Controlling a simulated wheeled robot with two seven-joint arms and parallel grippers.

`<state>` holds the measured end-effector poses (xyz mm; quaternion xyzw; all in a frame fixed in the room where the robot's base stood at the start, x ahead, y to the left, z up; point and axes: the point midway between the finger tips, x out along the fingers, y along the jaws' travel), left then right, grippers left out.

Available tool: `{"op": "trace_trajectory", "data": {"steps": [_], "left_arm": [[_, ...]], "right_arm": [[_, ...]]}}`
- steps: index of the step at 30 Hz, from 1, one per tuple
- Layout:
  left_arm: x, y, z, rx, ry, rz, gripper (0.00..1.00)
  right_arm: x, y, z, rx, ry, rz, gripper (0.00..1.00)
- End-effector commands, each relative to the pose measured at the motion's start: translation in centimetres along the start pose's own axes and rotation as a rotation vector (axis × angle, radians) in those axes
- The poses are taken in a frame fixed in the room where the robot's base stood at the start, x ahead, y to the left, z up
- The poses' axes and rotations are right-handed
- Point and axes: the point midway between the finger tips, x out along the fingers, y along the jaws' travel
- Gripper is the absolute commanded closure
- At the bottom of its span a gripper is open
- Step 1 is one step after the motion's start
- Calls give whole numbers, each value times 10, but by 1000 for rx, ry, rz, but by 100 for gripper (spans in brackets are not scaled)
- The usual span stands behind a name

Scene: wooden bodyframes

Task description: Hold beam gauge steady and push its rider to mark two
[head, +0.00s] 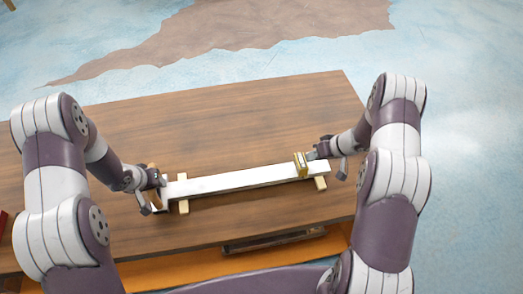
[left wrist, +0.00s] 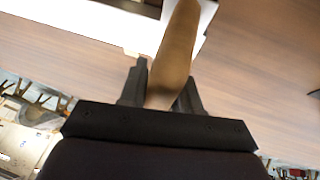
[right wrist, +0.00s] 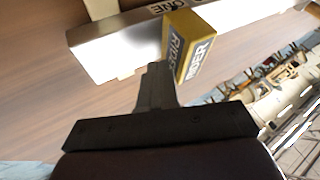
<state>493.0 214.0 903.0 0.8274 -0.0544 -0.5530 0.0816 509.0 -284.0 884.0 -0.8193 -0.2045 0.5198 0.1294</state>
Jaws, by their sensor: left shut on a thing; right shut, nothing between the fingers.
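The beam gauge is a long white beam (head: 235,181) lying across the table on pale wooden feet. Its brown handle (left wrist: 178,45) is at the left end. My left gripper (left wrist: 163,80) is shut on this handle. The yellow rider (head: 300,165) sits around the beam near its right end. In the right wrist view the rider (right wrist: 187,46) shows the word RIDER, and the word ONE is partly visible on the beam beside it. My right gripper (right wrist: 157,72) is shut and empty, its fingertips right by the rider's outer side; I cannot tell whether they touch.
The brown wooden table (head: 240,120) is clear behind the beam. An open shelf slot (head: 270,241) shows at its front edge. A red thing (head: 3,222) is cut off at the left picture edge. Blue floor lies beyond the table.

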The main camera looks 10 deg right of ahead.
Motion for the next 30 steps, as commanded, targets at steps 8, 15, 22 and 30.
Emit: {"op": "trace_trajectory", "data": {"steps": [8, 15, 22, 30], "left_arm": [[0, 0, 0, 0, 1, 0, 100], [0, 0, 0, 2, 1, 1, 100], [0, 1, 0, 2, 1, 2, 100], [0, 1, 0, 2, 1, 2, 100]], "right_arm": [[0, -1, 0, 0, 0, 0, 100], [18, -34, -1, -2, -2, -5, 100], [24, -46, 1, 0, -2, -5, 100], [23, -44, 1, 0, -2, -4, 100]]}}
